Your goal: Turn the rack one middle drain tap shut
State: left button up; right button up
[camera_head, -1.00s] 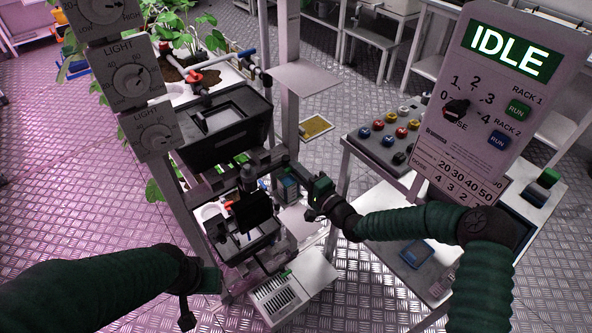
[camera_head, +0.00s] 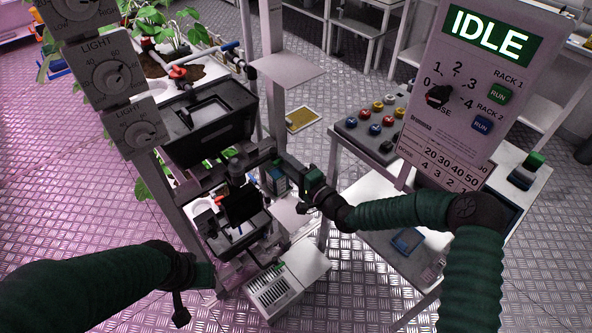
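Rack one stands left of centre with stacked black trays; an upper one (camera_head: 212,121) shows clearly. A red handle (camera_head: 178,73) sits on the pipework at its top. A small orange-red piece (camera_head: 223,190) shows at the lower tray level, partly hidden by dark parts; I cannot tell if it is the middle tap's handle, or how it is turned. My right gripper (camera_head: 303,183) is at the rack's right side, near a dark bar and a small blue box (camera_head: 275,181); its fingers are unclear. My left gripper (camera_head: 183,303) is low, left of the rack, apart from it.
Light dials (camera_head: 121,76) hang at the rack's left. A panel reading IDLE (camera_head: 490,38) and a button box (camera_head: 377,124) stand right. A vented white box (camera_head: 275,292) lies on the floor below the rack.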

jog(key=p+v, duration=0.1)
jog(key=v, duration=1.5)
jog(key=shift+s+d, duration=0.25)
jog(key=shift+d, duration=0.05)
jog(key=shift+f, duration=0.1)
jog(key=s+d+f+n+g+h+p, duration=0.2)
jog(key=s+d+n+g+h+p, duration=0.4)
jog(key=s+n+g+h+p, duration=0.15)
jog(key=s+d+r+n+g+h+p, duration=0.2)
jog(key=s+r+n+g+h+p, duration=0.1)
jog(key=s+r, duration=0.8)
jog(key=shift+s+r+g, duration=0.35)
jog(key=shift+s+g, duration=0.15)
jog(key=shift+g, duration=0.25)
